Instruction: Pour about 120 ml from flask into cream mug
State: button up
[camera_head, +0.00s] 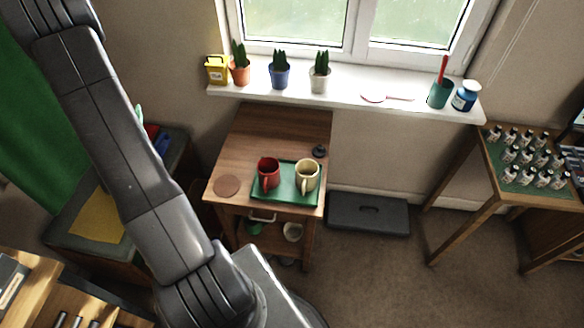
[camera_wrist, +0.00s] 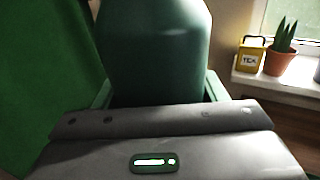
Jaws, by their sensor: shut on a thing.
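The flask is a large dark green, round-shouldered body (camera_wrist: 155,45) filling the middle of the wrist view; its top runs out of the frame. My gripper (camera_wrist: 158,92) is shut on the flask, with a green finger on either side. The head view does not clearly show the gripper or flask, as my arm covers much of the left side. The cream mug (camera_head: 307,177) stands upright on a green tray (camera_head: 288,196) on the small wooden table. Its inside is too small to read. The flask appears apart from the mug.
A red mug (camera_head: 267,174) stands on the tray just left of the cream mug. A brown round mat (camera_head: 227,186) and a small dark round object (camera_head: 319,151) lie on the table (camera_head: 262,132). Potted plants and a yellow tin (camera_head: 217,70) line the windowsill behind.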

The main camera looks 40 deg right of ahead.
aim_at(307, 173)
jog(key=k+j+z, duration=0.25)
jog(key=k+z, duration=0.7)
jog(key=k, duration=0.05)
